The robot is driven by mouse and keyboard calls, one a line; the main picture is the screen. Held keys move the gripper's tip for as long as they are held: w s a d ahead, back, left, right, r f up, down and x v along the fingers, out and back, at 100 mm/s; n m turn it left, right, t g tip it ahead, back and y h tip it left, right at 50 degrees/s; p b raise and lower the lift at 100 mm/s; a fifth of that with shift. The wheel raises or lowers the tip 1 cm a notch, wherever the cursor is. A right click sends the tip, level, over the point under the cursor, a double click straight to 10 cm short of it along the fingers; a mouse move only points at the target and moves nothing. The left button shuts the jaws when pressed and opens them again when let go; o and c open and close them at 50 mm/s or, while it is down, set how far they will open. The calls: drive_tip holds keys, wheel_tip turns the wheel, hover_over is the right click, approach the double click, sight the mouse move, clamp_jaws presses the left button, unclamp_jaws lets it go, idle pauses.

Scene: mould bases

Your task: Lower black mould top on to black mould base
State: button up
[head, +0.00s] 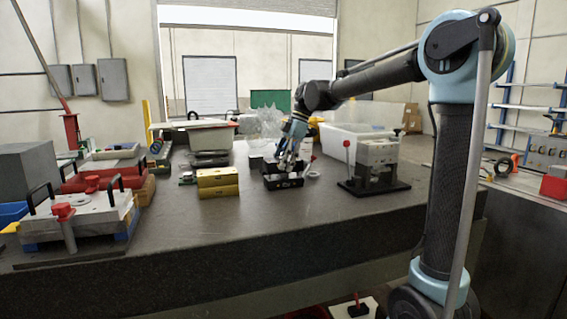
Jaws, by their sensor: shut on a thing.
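My gripper (288,164) is at the middle of the worktop, pointing down, shut on the black mould top (272,168). The top is small and partly hidden by the fingers. The black mould base (285,182) is a dark block on the worktop directly below my gripper. The top and base look very close together, both dark. I cannot tell whether they touch or whether their edges line up.
Yellow mould blocks (218,182) are stacked left of the black mould. A grey press on a black plate (376,188) stands to the right, with a white tub (345,140) behind. Clamped moulds (85,215) fill the left end. The worktop's front (270,215) is clear.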

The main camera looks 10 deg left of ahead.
drive_tip(key=shift+f, duration=0.55)
idle(0.4)
drive_tip(key=o, duration=1.8)
drive_tip(key=shift+o, duration=0.2)
